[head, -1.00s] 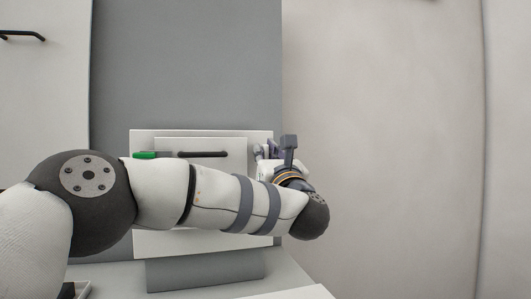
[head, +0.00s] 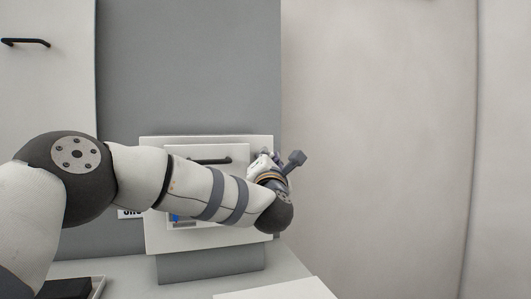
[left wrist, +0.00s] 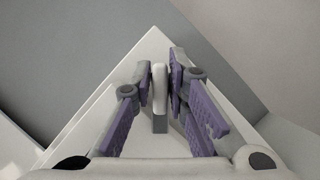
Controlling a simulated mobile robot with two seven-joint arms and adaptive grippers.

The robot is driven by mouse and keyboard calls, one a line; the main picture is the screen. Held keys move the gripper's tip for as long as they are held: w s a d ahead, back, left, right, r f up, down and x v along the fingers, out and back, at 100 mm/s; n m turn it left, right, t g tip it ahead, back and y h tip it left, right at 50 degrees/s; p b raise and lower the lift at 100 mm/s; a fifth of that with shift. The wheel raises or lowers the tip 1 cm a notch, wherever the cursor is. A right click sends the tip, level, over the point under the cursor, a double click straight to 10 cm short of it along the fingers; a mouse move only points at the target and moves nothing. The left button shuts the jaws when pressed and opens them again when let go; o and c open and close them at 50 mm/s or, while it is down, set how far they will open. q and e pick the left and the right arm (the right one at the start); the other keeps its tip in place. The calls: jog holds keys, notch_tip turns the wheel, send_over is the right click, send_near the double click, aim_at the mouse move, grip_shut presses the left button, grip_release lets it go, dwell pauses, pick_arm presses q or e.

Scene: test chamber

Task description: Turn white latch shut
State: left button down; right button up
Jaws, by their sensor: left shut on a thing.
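The white latch (left wrist: 160,88) is a narrow rounded bar between the purple-padded fingers of my left gripper (left wrist: 161,82) in the left wrist view. My left gripper is shut on it. A grey piece (left wrist: 160,124) shows just below the latch. In the left wrist view the white panel behind appears turned, with its corner pointing up. In the head view my left gripper (head: 260,161) is at the right edge of the white panel (head: 200,243), where hand and wrist hide the latch. My right gripper is not in view.
A small door with a dark handle (head: 210,161) is on the panel, partly covered by my left arm. A pale wall (head: 380,130) stands clear at the right.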

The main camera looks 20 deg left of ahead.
pick_arm(q)
jog(key=m+h, duration=0.1)
jog(key=m, duration=0.2)
jog(key=m+g+h, duration=0.1)
jog(key=m, duration=0.2)
jog(key=shift+f+m+g, duration=0.15)
jog(key=shift+m+g, duration=0.55)
jog(key=shift+m, duration=0.9)
jog(key=c, duration=1.7)
grip_release()
jog(key=v, duration=1.2)
jog(key=shift+a, duration=0.15)
